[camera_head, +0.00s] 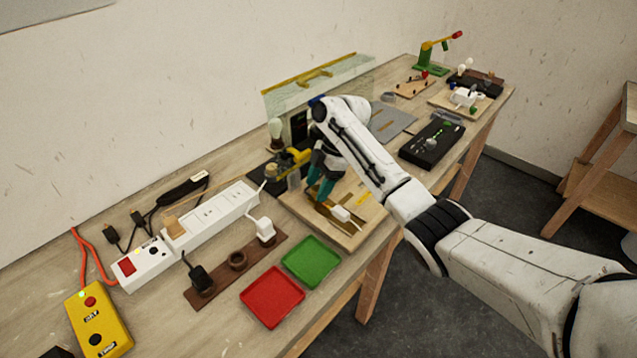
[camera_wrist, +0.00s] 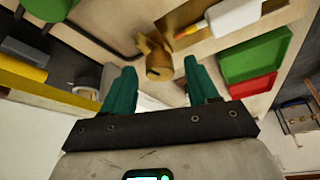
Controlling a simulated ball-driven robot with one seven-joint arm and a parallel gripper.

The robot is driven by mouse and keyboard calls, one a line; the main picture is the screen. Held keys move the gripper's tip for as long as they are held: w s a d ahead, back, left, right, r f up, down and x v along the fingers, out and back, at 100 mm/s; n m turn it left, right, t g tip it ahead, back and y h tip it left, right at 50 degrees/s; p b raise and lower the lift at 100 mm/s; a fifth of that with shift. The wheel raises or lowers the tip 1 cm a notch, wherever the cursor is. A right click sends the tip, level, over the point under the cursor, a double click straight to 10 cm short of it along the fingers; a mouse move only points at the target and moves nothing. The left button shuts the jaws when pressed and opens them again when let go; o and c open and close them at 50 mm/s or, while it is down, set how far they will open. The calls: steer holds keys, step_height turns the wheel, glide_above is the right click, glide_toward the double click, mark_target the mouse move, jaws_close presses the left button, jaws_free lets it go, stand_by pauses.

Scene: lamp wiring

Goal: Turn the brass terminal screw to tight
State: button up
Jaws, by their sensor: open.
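My gripper (camera_head: 320,188) points down over the wooden board (camera_head: 363,232) on the bench. In the wrist view, my gripper (camera_wrist: 160,74) has its two teal fingers spread apart, with nothing held between them. The brass terminal screw (camera_wrist: 158,66) shows beyond the fingertips, about midway between them. It is a round brass piece with a dark mark on its end, beside a wing-shaped brass part. I cannot tell how tight it is. In the head view the fingers hide the screw.
A green tray (camera_head: 311,262) and a red tray (camera_head: 272,297) lie in front. A white power strip (camera_head: 215,215) lies left, and a clear panel with a yellow top (camera_head: 318,82) stands behind my arm.

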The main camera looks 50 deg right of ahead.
steer(key=c, duration=1)
steer(key=shift+c, duration=0.2)
steer(key=shift+r+p, duration=0.1)
steer(key=shift+p, duration=0.2)
steer(key=m+p, duration=0.1)
steer(key=m, duration=0.1)
steer(key=m+t+p, duration=0.1)
steer(key=shift+s+a+r+m+h+p, duration=0.1)
steer(key=shift+a+m+h+p, duration=0.05)
steer(key=shift+m+h+p, duration=0.2)
steer(key=m+h+p, duration=0.1)
steer(key=m, duration=0.1)
steer(key=m+t, duration=0.1)
steer(key=m, duration=0.2)
steer(key=shift+a+m+t+h+p, duration=0.1)
steer(key=shift+m+t+h+p, duration=0.2)
steer(key=shift+m+h+p, duration=0.05)
steer(key=m+h, duration=0.2)
steer(key=m, duration=0.3)
steer(key=shift+a, duration=0.15)
steer(key=m+h, duration=0.2)
steer(key=m, duration=0.3)
steer(key=shift+m, duration=0.3)
